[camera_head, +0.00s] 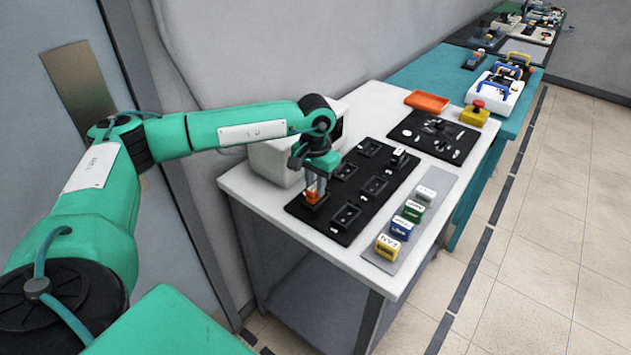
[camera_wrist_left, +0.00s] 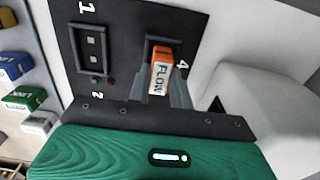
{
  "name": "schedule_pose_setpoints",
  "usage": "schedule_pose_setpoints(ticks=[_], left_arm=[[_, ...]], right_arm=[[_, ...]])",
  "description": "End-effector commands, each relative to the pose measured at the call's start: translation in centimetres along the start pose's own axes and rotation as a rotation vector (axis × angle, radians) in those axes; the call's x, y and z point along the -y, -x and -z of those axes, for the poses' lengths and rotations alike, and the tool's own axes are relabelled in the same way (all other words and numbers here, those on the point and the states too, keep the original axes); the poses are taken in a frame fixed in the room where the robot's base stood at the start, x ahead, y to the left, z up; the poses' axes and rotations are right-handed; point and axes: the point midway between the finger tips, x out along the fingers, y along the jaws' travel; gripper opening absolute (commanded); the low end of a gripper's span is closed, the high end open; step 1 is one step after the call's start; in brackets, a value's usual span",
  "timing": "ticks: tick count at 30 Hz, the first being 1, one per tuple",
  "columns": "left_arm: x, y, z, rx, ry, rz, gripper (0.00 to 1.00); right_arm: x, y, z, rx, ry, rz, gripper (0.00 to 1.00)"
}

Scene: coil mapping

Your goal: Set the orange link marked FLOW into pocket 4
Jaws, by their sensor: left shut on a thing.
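The orange link marked FLOW (camera_head: 312,195) is between the fingers of my left gripper (camera_head: 316,188). In the left wrist view the link (camera_wrist_left: 161,70) shows its FLOW label toward the camera, and the gripper (camera_wrist_left: 167,88) is shut on it. The far end of the link is at pocket 4 (camera_wrist_left: 160,42), whose number 4 shows beside it. I cannot tell how deep the link sits, because the link and fingers cover much of the pocket. My right gripper is not in view.
The black board (camera_head: 345,232) has several other pockets, one holding a white-topped link (camera_head: 399,155). A grey strip (camera_head: 433,206) carries white, green, blue and yellow links. A pale box (camera_head: 275,160) stands close behind my gripper. An orange tray (camera_head: 427,101) lies farther back.

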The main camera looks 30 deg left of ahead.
Motion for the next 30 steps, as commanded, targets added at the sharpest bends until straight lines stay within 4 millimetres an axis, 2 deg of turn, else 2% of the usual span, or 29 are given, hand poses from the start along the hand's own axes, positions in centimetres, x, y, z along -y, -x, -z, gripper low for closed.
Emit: schedule_pose_setpoints(ticks=[4,12,13,16,25,28,30], left_arm=[[0.0,0.0,0.0,-0.001,0.000,0.000,0.00],[0.0,-0.6,0.0,-0.001,0.000,-0.001,0.00],[0.0,-0.5,0.0,-0.001,0.000,-0.001,0.25],[0.0,-0.4,0.0,-0.001,0.000,-0.001,0.43],[0.0,-0.3,0.0,-0.001,0.000,-0.001,0.43],[0.0,0.3,0.0,-0.001,0.000,0.000,0.43],[0.0,1.0,0.1,-0.003,0.001,-0.001,0.43]], right_arm=[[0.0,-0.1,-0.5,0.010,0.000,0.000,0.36],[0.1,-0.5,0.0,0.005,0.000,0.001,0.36],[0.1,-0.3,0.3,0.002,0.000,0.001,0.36],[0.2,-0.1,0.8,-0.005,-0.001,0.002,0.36],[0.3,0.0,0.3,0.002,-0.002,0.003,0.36],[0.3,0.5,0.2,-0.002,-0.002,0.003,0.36],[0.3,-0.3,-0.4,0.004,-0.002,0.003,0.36]])
